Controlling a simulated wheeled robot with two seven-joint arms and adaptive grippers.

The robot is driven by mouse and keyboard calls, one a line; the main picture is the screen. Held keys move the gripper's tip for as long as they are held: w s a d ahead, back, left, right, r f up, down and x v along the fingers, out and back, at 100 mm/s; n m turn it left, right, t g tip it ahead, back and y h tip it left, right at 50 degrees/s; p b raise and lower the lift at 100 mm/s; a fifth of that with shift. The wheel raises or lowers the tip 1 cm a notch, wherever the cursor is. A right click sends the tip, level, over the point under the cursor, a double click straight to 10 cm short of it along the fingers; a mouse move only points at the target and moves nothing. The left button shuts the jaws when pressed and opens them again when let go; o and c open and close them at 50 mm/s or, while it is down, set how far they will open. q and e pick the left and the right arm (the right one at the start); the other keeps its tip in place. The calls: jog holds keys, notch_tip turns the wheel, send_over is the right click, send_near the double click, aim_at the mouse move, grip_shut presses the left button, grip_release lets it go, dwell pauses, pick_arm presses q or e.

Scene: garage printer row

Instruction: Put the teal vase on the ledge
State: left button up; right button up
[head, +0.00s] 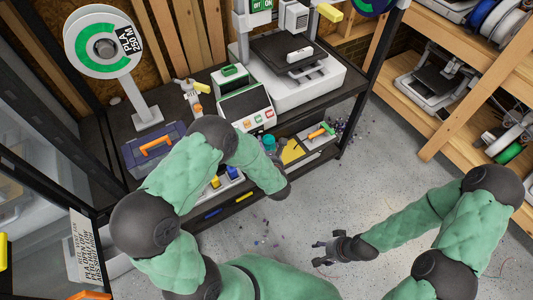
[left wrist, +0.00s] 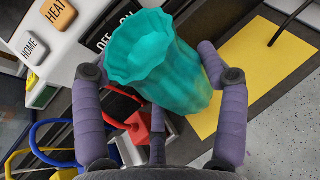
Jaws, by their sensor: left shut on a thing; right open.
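The teal vase (left wrist: 160,65) is a fluted vessel with a wavy rim, tilted and held between the purple fingers of my left gripper (left wrist: 158,95) in the left wrist view. In the head view only a small part of the vase (head: 268,142) shows beside my left gripper (head: 273,153), in front of the printer's control panel. A yellow patch (left wrist: 262,65) lies on a dark surface just beyond the vase; it also shows in the head view (head: 292,152). I cannot tell whether the vase touches that surface. My right gripper (head: 325,250) is open and empty above the floor.
A printer (head: 290,75) and its control box (head: 246,106) stand behind the vase. A blue toolbox (head: 155,146) and a spool stand (head: 140,100) are on the left. A bin with an orange-handled tool (head: 320,132) is right of the yellow patch. The grey floor is open at right.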

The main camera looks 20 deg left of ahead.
pick_arm(q)
jog(key=shift+w+f+b, duration=0.15)
jog(key=shift+f+b, duration=0.2)
jog(key=shift+f, duration=0.55)
jog(key=shift+w+f+b, duration=0.1)
jog(key=shift+f+b, duration=0.2)
jog(key=shift+f, duration=0.55)
jog(key=shift+f, duration=0.1)
jog(key=shift+f, duration=0.1)
jog(key=o, duration=1.2)
jog(key=shift+c, duration=0.2)
